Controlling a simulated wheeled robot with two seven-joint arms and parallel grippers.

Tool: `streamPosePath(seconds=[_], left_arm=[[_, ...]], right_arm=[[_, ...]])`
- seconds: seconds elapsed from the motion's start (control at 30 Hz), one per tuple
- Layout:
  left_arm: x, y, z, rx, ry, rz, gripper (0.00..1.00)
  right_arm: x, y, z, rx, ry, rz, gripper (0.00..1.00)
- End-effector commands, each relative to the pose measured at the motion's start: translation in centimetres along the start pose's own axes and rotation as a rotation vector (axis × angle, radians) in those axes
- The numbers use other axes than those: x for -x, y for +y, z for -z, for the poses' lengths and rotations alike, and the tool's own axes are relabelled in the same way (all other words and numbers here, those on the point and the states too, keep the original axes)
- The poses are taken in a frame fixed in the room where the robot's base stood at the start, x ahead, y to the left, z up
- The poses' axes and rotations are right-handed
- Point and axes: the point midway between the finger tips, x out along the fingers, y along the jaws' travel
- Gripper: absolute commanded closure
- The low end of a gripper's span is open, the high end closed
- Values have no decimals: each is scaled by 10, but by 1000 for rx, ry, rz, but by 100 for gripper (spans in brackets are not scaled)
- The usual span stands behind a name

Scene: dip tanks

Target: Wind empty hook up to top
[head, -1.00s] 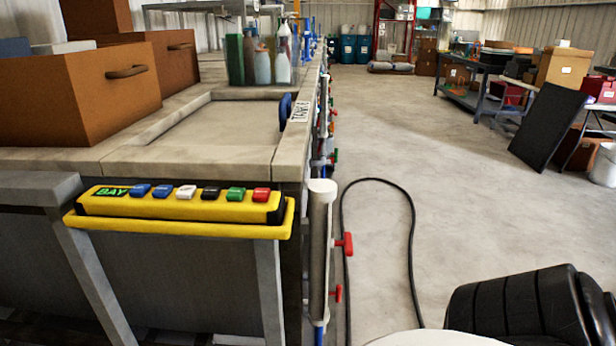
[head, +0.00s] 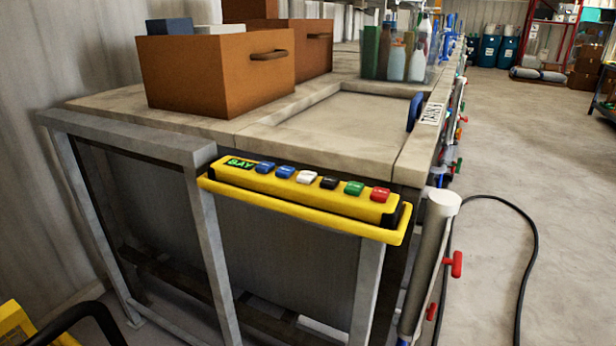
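A yellow control pendant (head: 300,196) marked BAY sits on a yellow holder (head: 300,211) at the front of the tank bench. Its buttons run from left to right: two blue, one white (head: 307,177), one black (head: 329,183), one green (head: 354,188) and one red (head: 380,194). The lettering on the buttons is too small to read. No hook or hoist shows in the head view. Neither of my grippers is in view.
A tank (head: 345,132) marked with a TANK sign (head: 432,113) has a pale flat top. Brown boxes (head: 215,75) and bottles (head: 396,62) stand on the bench.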

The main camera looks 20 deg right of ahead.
Motion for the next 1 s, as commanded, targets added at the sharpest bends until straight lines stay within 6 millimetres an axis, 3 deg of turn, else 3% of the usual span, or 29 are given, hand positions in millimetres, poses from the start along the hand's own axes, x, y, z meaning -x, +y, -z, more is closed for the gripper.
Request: streamPosePath(seconds=[0.07,0.5,1.0], left_arm=[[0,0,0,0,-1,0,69],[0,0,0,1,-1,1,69],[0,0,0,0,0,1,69]], right_arm=[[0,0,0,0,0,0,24],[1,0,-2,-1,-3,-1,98],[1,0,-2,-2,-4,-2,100]])
